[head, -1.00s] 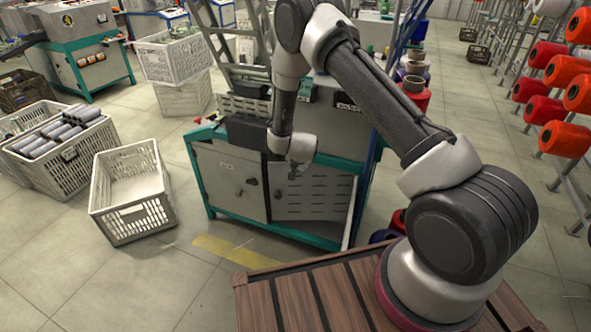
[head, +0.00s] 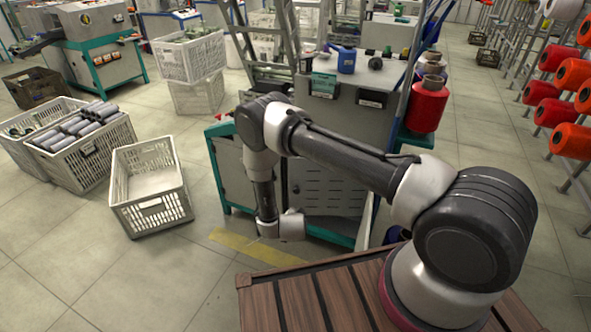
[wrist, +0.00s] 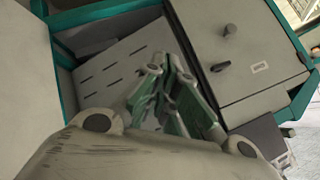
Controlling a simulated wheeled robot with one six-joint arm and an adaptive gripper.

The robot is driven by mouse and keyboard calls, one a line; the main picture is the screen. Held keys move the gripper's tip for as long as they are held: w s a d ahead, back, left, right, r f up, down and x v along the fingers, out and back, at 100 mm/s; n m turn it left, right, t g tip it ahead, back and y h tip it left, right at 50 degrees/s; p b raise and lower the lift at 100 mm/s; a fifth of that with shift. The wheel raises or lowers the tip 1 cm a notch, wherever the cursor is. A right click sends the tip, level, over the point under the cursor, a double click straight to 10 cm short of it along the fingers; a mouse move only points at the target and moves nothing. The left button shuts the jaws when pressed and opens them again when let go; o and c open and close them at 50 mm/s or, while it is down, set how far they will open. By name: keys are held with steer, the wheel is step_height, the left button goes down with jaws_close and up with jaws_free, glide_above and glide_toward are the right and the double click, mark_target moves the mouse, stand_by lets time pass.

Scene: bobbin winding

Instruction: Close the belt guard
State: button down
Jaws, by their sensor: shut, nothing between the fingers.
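The belt guard (head: 325,190) is the pale slotted panel on the front of the winding machine. It also shows in the wrist view (wrist: 125,65), skewed against its teal frame with a dark gap along one side, so it looks ajar. Its pale right edge stands out from the front in the head view. My gripper (wrist: 168,75) is shut and empty, in front of the panel near the door beside it. In the head view my wrist hides the fingers and part of the front. I cannot tell whether the fingertips touch the guard.
A grey door with a knob (wrist: 235,60) adjoins the guard. An empty white crate (head: 150,190) stands on the floor at left, beside a crate of grey tubes (head: 85,150). A red spool (head: 428,105) stands at the machine's right. Floor before the machine is mostly clear.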

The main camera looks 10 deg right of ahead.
step_height(320, 180, up, 3)
steer(key=w+m+t+h, duration=0.1)
steer(key=w+m+t, duration=0.1)
steer(key=m+t, duration=0.3)
steer(key=m+t+h, duration=0.1)
steer(key=m+t, duration=0.2)
steer(key=m, duration=0.1)
glide_toward(295, 165)
steer(key=x, duration=0.7)
steer(key=shift+r, duration=0.1)
